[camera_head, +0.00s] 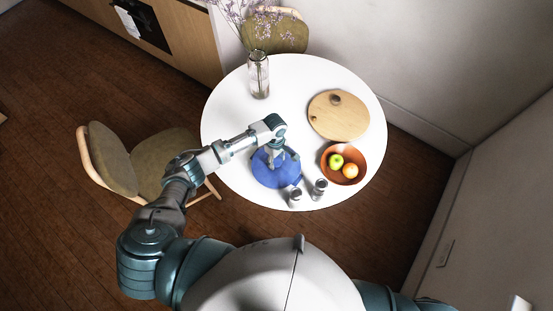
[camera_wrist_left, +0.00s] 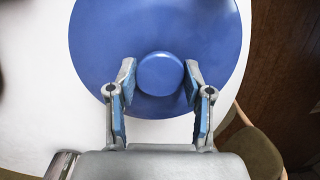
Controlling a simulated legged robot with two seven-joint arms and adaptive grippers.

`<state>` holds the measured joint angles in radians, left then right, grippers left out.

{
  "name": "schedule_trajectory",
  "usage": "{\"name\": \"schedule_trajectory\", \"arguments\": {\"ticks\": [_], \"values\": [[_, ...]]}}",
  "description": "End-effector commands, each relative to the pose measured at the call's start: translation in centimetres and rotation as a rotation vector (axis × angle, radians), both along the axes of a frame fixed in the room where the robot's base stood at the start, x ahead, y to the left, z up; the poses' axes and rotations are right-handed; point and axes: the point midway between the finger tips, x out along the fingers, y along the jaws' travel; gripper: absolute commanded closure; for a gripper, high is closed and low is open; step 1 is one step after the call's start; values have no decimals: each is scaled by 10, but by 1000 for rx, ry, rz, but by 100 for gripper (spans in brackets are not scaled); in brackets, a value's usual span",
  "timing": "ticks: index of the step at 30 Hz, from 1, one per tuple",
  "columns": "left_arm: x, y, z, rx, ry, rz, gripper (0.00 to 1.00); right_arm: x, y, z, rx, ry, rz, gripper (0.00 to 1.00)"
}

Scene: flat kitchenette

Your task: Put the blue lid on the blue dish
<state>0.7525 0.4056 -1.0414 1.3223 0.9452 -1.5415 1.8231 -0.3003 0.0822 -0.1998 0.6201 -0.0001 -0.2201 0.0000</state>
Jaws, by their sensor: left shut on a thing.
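The blue lid (camera_head: 267,179) is a round blue disc at the near side of the white table. It fills much of the left wrist view (camera_wrist_left: 100,45), with a round blue knob (camera_wrist_left: 160,73) at its middle. My left gripper (camera_head: 277,156) is over the lid, its two fingers on either side of the knob and shut on it. I cannot make out a separate blue dish; it may be hidden under the lid. I cannot tell whether the lid rests on something or is held above it. My right gripper is not in view.
Two shakers (camera_head: 295,197) (camera_head: 320,187) stand close by the lid at the table's near edge. A fruit bowl (camera_head: 358,153) and a round wooden board (camera_head: 352,121) are to the right. A glass vase (camera_head: 259,80) stands at the back. The table's left side (camera_head: 222,110) is clear.

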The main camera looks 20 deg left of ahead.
Motion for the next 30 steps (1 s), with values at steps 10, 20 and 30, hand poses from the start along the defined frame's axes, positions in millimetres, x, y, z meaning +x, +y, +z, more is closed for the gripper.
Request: {"name": "schedule_trajectory", "arguments": {"ticks": [10, 20, 30], "values": [[0, 0, 0, -1, 0, 0, 20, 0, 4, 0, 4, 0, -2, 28], [4, 1, 23, -3, -3, 0, 20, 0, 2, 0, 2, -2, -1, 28], [12, 5, 95, -2, -1, 0, 20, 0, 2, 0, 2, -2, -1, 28]]}}
